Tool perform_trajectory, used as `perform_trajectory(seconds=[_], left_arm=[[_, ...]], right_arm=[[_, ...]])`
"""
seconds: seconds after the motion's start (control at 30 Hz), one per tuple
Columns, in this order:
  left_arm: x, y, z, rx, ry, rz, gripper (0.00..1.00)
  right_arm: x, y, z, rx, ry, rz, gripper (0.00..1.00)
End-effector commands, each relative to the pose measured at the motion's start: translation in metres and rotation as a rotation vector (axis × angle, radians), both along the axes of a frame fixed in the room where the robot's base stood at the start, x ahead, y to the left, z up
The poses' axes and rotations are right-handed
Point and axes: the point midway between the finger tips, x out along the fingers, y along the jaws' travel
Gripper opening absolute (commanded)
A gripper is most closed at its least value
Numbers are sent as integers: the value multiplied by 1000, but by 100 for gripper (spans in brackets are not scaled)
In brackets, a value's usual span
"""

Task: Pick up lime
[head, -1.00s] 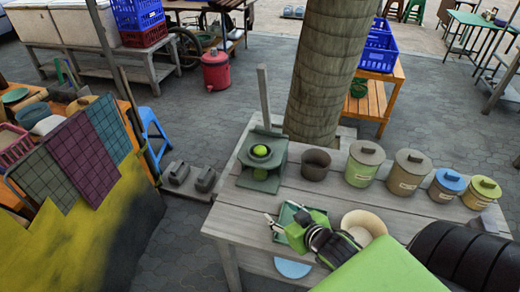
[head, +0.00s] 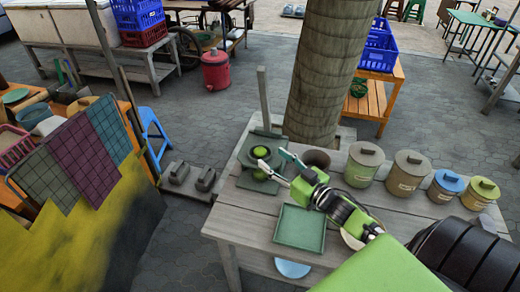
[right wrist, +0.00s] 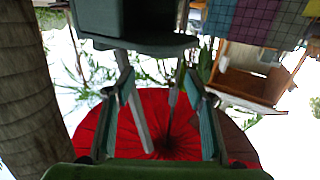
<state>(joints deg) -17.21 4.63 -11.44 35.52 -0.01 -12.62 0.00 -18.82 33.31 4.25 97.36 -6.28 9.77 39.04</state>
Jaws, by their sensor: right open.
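My left gripper is not in view.
A green square tray (head: 300,228) lies empty at the table's front. A dark pot (head: 317,158) stands behind my right gripper, with several lidded canisters (head: 363,164) to its right. A tree trunk (head: 320,75) rises behind the table.

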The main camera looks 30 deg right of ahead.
Motion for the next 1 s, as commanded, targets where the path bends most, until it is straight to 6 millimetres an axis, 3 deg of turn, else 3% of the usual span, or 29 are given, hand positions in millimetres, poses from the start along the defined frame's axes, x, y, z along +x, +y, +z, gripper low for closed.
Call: perform_trajectory(seconds=[0.27,0.6,0.87,0.9,1.0], left_arm=[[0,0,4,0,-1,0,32],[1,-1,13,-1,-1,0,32],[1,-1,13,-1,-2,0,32],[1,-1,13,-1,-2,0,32],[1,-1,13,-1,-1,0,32]], right_arm=[[19,2,-1,0,0,-1,49],[59,4,-7,0,0,-1,49],[62,5,-9,0,1,0,49],[62,5,-9,0,1,0,47],[62,5,-9,0,1,0,21]])
